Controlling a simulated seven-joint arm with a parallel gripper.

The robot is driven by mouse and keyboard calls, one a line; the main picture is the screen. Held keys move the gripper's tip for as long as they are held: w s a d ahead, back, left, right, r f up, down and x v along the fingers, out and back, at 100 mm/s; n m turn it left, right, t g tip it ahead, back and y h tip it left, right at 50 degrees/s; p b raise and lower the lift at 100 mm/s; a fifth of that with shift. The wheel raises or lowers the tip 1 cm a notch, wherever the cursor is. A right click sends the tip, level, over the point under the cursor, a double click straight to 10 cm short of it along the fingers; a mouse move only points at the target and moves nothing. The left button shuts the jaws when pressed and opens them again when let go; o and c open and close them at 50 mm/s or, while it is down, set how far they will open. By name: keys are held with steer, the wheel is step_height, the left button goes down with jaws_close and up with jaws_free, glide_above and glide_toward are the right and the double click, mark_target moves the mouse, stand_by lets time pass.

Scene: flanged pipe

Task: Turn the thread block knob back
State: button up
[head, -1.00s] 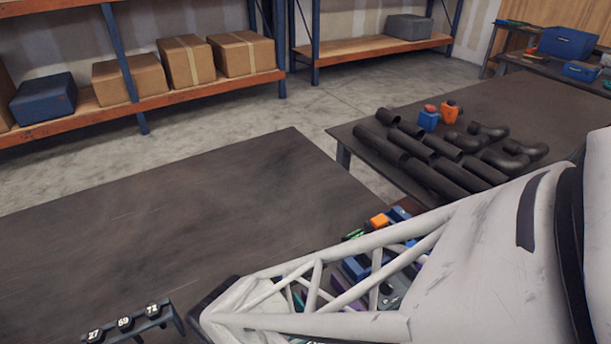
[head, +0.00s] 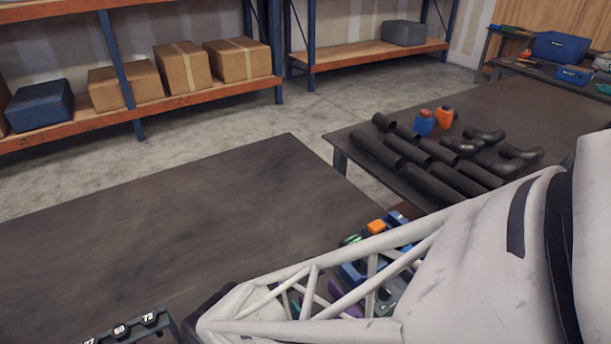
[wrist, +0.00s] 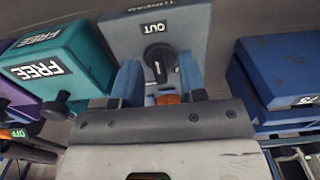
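The thread block (wrist: 196,27) is a grey-blue box at the top middle of the wrist view, its lettering upside down and partly cut off by the picture edge. It bears a black round knob (wrist: 160,57) under an "OUT" label. My gripper (wrist: 160,78) has two blue fingers standing apart, one on each side below the knob. The knob shows beyond the fingertips, and I cannot tell whether they touch it. A small orange part (wrist: 168,98) shows between the fingers. In the head view my arm hides the block and gripper.
A teal block (wrist: 70,65) marked "FREE" stands left of the gripper, and a blue block (wrist: 282,70) stands right. In the head view, a numbered rack (head: 170,328) is at the bottom left. The dark bench (head: 200,210) is clear; black pipes (head: 400,160) lie on another table.

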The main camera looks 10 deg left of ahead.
steer(key=shift+r, duration=3.9)
steer(key=w+d+r+m, duration=0.1)
steer(key=w+d, duration=0.1)
steer(key=w+d+r, duration=0.2)
steer(key=w+d, duration=0.1)
steer(key=w+d+r+m, duration=0.1)
steer(key=w+d, duration=0.2)
steer(key=shift+r+m+t+y, duration=0.25)
steer(key=shift+m+t+y, duration=0.05)
steer(key=w+d+r+m+t, duration=0.1)
steer(key=d+r, duration=0.4)
steer(key=d, duration=0.8)
steer(key=w+d+r+m+t, duration=0.1)
steer(key=w+d+r+m, duration=0.2)
steer(key=d, duration=1.1)
steer(key=r+m, duration=0.1)
steer(key=m, duration=0.1)
steer(key=shift+d+r+m+h, duration=0.2)
steer(key=shift+r+m+h, duration=0.2)
